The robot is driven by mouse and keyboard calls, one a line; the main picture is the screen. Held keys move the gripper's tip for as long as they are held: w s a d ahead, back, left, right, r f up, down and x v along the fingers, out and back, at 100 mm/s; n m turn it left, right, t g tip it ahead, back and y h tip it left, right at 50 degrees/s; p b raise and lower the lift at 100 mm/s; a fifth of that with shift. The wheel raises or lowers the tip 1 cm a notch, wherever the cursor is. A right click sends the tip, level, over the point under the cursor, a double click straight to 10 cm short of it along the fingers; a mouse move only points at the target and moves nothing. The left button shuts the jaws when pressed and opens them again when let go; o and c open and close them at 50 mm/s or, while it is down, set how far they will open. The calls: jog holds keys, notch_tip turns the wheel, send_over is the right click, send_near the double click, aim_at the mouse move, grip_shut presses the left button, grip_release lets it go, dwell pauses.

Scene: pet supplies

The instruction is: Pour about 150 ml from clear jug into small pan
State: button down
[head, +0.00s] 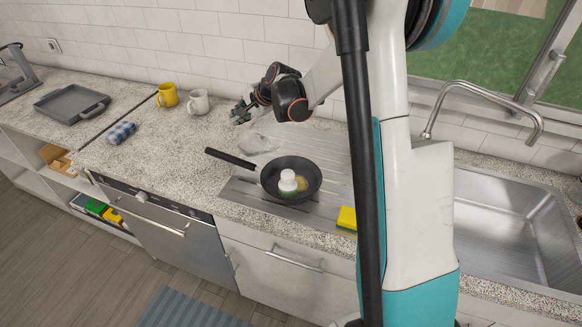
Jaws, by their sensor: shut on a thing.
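The small pan (272,184) is black and sits on the ridged steel drainer, its handle pointing left. A white object (288,180) stands inside it, with a yellowish patch beside it that looks like liquid. A clear, faint shape that looks like the clear jug (259,144) is behind the pan, towards its handle. Its outline is hard to make out, and I cannot tell its tilt or how much it holds. My gripper (241,113) is just above and left of it, shut on the jug as far as I can tell. The exact contact is too small to see.
A yellow sponge (347,218) lies right of the pan, close to my arm. The sink (520,225) and its tap (480,95) are at right. A yellow mug (167,95), a white mug (198,102), a checked cloth (121,132) and a grey tray (70,103) are at left.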

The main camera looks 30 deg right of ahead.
jog(key=shift+w+a+f+g, duration=0.15)
jog(key=shift+w+f+g, duration=0.2)
jog(key=shift+g, duration=0.25)
jog(key=shift+h, duration=0.3)
dwell(1.3)
jog(key=shift+w+a+f+g+p, duration=0.2)
jog(key=shift+w+g+p, duration=0.1)
jog(key=shift+g, duration=0.1)
jog(key=w+a+f+g+h, duration=0.1)
jog(key=w+f+g+h, duration=0.2)
jog(key=f+g, duration=0.3)
jog(key=shift+w+a+g, duration=0.35)
jog(key=shift+w+g, duration=0.15)
jog(key=shift+w, duration=0.4)
dwell(1.8)
